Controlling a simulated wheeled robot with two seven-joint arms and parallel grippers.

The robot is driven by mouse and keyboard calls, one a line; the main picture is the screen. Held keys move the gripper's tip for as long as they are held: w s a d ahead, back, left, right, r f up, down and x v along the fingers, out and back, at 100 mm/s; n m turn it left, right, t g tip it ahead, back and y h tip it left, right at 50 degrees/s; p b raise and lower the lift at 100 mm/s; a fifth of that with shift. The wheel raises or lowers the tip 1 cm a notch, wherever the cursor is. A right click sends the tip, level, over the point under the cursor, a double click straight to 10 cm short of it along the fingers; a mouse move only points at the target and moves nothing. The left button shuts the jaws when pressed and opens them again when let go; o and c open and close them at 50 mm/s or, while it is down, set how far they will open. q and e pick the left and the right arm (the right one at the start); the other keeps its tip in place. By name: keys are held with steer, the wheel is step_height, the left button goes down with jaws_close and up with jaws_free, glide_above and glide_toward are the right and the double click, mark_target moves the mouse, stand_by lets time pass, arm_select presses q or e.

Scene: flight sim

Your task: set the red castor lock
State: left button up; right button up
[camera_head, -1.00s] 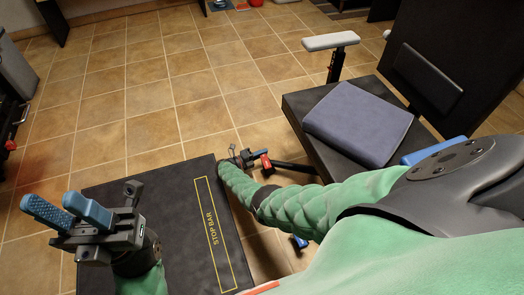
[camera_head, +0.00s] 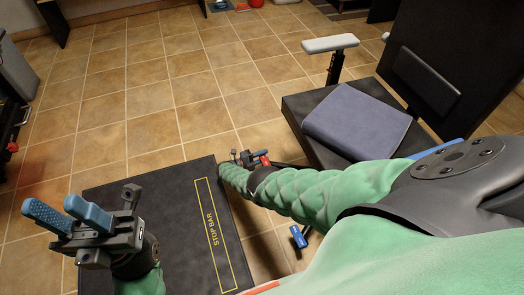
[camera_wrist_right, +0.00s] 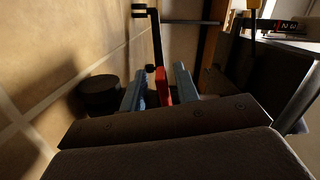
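The red castor lock (camera_head: 264,160) shows as a small red piece low by the floor, beside the seat base in the head view. In the right wrist view the red lever (camera_wrist_right: 162,85) stands between the two blue fingers of my right gripper (camera_wrist_right: 158,75). A gap shows on its left side; it lies close to the right finger, and I cannot tell whether they touch. The fingers look apart rather than closed on it. My left gripper (camera_head: 50,205) is open and empty above the dark platform, far from the lock.
A dark platform marked STOP BAR (camera_head: 168,215) lies at the lower left. A seat with a blue-grey cushion (camera_head: 357,118) and an armrest (camera_head: 331,43) stands at the right. A blue lever (camera_head: 298,237) shows below my right arm. The tiled floor (camera_head: 150,90) beyond is mostly clear.

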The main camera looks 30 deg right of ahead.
steer(key=shift+a, duration=0.1)
steer(key=shift+w+a, duration=0.15)
steer(key=shift+a, duration=0.35)
steer(key=a, duration=0.6)
steer(key=shift+w+a+r+b, duration=0.15)
steer(key=shift+w+a+b, duration=0.1)
steer(key=shift+w+b, duration=0.15)
